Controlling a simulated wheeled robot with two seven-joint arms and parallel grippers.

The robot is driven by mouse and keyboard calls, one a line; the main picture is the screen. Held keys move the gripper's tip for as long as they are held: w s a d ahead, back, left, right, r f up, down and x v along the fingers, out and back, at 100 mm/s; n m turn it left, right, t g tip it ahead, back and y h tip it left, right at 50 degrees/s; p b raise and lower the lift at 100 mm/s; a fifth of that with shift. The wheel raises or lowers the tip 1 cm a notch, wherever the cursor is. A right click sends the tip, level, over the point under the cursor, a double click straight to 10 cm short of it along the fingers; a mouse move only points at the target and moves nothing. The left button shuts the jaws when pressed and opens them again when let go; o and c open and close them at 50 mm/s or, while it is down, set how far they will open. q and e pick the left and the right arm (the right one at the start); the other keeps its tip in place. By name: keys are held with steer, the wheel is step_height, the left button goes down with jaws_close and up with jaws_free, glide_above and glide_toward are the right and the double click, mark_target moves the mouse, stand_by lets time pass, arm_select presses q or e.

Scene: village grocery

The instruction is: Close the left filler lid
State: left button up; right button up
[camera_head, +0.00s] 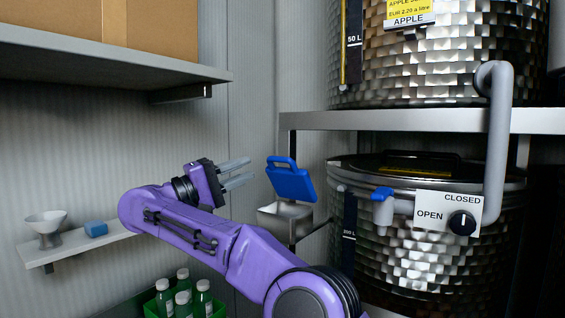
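The blue filler lid (291,184), with a loop handle at its top, stands raised and tilted above a small metal filler box (285,217) at the left of the lower tank. The box's top looks uncovered. My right gripper (251,170) is on the purple arm, left of the lid at about the height of its handle. Its two grey fingers point right and are apart, with nothing between them. A gap shows between the fingertips and the lid in the picture; the depth between them is hard to tell. My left gripper is not in view.
The lower steel tank (420,265) has a dial (461,223) marked OPEN and CLOSED, beside a grey pipe (498,150). A metal shelf (400,122) carries the apple tank. A small wall shelf (85,246) holds a funnel (46,226) and blue block (96,228). Bottles (183,295) stand below.

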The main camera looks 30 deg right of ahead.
mark_target(272, 158)
steer(key=shift+m, duration=0.5)
steer(key=p+x, duration=0.1)
steer(key=x, duration=0.2)
steer(key=p+x, duration=0.2)
steer(key=x, duration=0.2)
steer(key=p+x, duration=0.1)
steer(key=x, duration=0.3)
steer(key=shift+s+a+r+p, duration=0.1)
steer(key=shift+s+r+p, duration=0.1)
steer(key=shift+s+p, duration=0.2)
steer(key=shift+s, duration=0.1)
steer(key=shift+w+f, duration=0.15)
steer(key=shift+w, duration=0.15)
jaws_close()
